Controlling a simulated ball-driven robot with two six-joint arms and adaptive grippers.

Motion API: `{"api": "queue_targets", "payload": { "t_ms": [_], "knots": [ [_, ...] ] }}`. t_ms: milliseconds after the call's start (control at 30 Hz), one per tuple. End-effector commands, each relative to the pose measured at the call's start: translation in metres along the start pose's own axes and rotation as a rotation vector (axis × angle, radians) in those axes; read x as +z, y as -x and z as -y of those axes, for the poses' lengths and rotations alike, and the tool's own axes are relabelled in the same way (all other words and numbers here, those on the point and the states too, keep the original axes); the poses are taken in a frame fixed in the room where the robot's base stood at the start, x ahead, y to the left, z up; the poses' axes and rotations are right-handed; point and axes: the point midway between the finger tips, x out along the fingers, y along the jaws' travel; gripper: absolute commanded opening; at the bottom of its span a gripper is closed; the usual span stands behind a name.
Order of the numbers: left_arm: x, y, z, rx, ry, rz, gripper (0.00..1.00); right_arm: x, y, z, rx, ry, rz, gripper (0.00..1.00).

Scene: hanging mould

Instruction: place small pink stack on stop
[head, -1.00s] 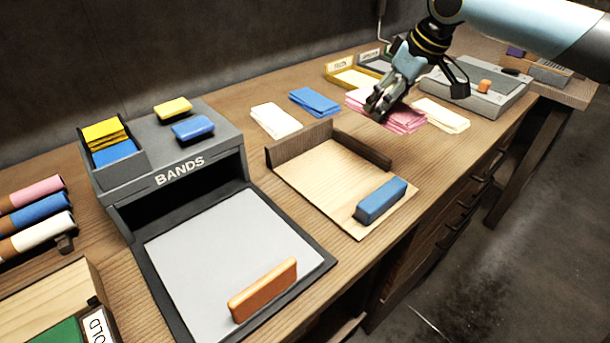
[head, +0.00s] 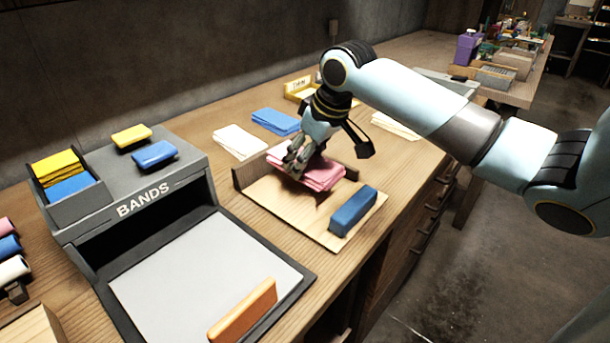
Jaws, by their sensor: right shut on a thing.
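The small pink stack (head: 324,179) of folded sheets is held by my right gripper (head: 308,164), low over the back right part of a pale wooden board (head: 280,207). The board has a dark raised stop (head: 244,177) along its back edge, partly hidden by the stack and gripper. The stack sits close to this stop; I cannot tell whether it touches the stop or the board. My right gripper is shut on the stack. My left gripper is not in view.
A blue block (head: 353,211) stands at the board's front right. White (head: 240,141), blue (head: 275,121) and cream (head: 396,125) stacks lie behind. A grey BANDS box (head: 150,203) and a framed grey pad (head: 200,275) with an orange block (head: 243,312) are to the left.

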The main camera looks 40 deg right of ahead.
Motion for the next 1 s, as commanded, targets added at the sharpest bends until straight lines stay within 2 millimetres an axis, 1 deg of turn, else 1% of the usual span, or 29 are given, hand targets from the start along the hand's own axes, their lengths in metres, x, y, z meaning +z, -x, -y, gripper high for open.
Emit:
{"api": "queue_targets", "payload": {
  "t_ms": [33, 167, 300, 367, 700, 733, 900, 1000],
  "knots": [
    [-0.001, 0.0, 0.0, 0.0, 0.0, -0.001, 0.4, -0.001, -0.002, 0.003, -0.002, -0.001, -0.001, 0.29],
    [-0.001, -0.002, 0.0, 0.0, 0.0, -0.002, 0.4, 0.003, -0.011, 0.004, 0.0, -0.001, 0.001, 0.29],
    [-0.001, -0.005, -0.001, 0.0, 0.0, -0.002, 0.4, 0.012, -0.032, 0.004, -0.002, -0.002, 0.002, 0.29],
    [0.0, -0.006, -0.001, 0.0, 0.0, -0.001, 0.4, 0.015, -0.038, 0.004, -0.001, -0.001, 0.001, 0.29],
    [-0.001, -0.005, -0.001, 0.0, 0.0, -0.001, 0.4, 0.015, -0.041, 0.003, 0.0, 0.0, 0.0, 0.29],
    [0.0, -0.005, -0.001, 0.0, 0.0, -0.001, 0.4, 0.016, -0.042, 0.003, 0.0, 0.0, 0.0, 0.64],
    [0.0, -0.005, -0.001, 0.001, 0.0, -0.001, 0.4, 0.016, -0.042, 0.003, 0.0, 0.0, 0.0, 0.87],
    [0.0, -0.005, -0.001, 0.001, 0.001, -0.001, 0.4, 0.016, -0.042, 0.003, 0.0, 0.0, 0.0, 0.87]
  ]
}}
